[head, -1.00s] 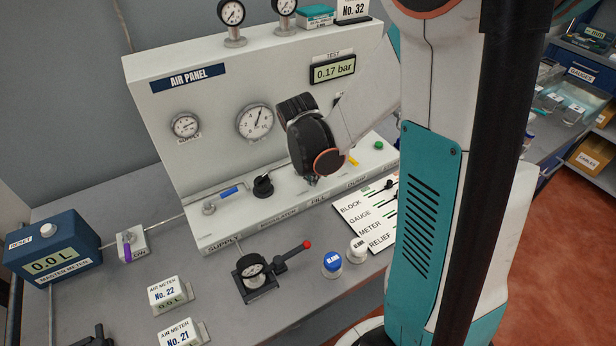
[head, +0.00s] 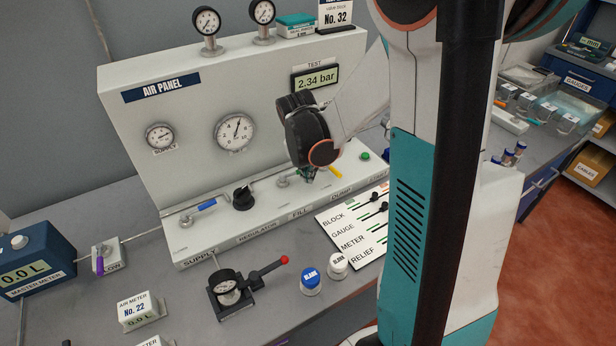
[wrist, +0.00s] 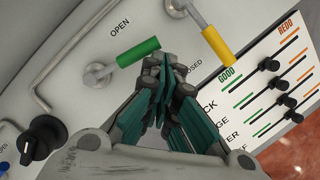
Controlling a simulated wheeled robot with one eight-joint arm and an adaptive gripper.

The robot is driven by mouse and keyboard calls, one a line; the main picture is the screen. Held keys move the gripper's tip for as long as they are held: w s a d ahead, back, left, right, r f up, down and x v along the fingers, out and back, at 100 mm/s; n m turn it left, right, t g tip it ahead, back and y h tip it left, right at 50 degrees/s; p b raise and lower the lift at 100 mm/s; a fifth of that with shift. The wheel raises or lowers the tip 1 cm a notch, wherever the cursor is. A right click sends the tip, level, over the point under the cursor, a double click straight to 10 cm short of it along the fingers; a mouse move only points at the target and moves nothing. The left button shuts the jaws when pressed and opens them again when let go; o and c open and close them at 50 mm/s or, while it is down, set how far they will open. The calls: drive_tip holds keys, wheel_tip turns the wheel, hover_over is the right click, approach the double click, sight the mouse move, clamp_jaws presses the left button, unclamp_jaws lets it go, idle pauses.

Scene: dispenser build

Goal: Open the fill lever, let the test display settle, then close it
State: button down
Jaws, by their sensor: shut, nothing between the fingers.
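The fill lever has a green handle (wrist: 138,52) on a metal pivot in the wrist view. The handle slants up and right, below the OPEN word and left of the partly covered CLOSED word. In the head view the FILL pivot (head: 283,181) shows, while my gripper mostly hides the handle. My gripper (wrist: 167,76) is shut and empty, its fingertips close beside the handle's free end; I cannot tell if they touch. It also shows in the head view (head: 307,175). The test display (head: 317,82) reads 2.34 bar.
The yellow dump lever (wrist: 218,45) is close to the right of my gripper. The black regulator knob (head: 243,198) and blue supply lever (head: 206,204) are to the left. A GOOD/REDO slider board (head: 352,222) lies in front. Blue (head: 310,281) and white caps stand on the bench.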

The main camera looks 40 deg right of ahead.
drive_tip(key=shift+w+d, duration=0.35)
drive_tip(key=shift+w, duration=0.15)
idle(0.5)
